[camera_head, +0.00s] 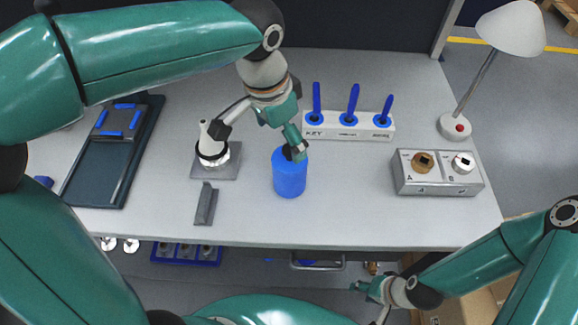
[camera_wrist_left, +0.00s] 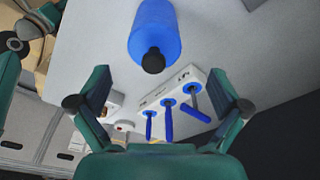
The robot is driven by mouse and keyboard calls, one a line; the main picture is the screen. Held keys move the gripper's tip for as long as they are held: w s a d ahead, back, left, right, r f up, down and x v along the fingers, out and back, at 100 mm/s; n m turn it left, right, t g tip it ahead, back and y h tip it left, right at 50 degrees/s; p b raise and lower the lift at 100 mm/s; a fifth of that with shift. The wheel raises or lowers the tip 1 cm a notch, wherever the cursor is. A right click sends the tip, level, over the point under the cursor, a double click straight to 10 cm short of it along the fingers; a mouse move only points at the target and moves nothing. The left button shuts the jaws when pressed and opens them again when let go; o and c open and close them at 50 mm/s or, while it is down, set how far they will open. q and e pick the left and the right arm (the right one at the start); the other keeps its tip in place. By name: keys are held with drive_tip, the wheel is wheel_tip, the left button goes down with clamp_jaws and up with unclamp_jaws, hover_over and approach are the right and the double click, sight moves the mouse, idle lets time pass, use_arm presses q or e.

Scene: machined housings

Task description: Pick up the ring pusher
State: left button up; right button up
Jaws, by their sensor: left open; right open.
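A blue cylinder with a black knob on its top, which I take to be the ring pusher (camera_head: 289,178), stands upright on the table's middle. In the left wrist view the ring pusher (camera_wrist_left: 154,28) lies ahead of the fingers. My left gripper (camera_head: 257,142) is open and empty, above and behind it; one finger overlaps its top in the head view, and I cannot tell if they touch. The left gripper's spread fingers also show in the left wrist view (camera_wrist_left: 160,104). My right gripper (camera_head: 366,302) is open and empty, in front of the table's front edge.
A white cone on a metal fixture (camera_head: 228,171) stands left of the cylinder, with a grey bracket (camera_head: 206,205) in front. A white rack (camera_head: 345,133) of three blue-handled tools stands behind. A grey block (camera_head: 440,187), lamp (camera_head: 453,125) and dark tray (camera_head: 90,185) flank the space.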

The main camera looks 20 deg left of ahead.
sight(290, 158)
use_arm(q)
wheel_tip(290, 158, down, 2)
drive_tip(key=shift+d+f, duration=0.1)
drive_tip(key=shift+f, duration=0.05)
drive_tip(key=f, duration=0.2)
drive_tip(key=d+f, duration=0.1)
drive_tip(key=shift+w+d+f, duration=0.1)
drive_tip(key=shift+w+f, duration=0.15)
drive_tip(key=shift+f, duration=0.15)
drive_tip(key=shift+w+f, duration=0.15)
drive_tip(key=shift+f, duration=0.45)
drive_tip(key=c, duration=1.2)
drive_tip(key=shift+r, duration=0.15)
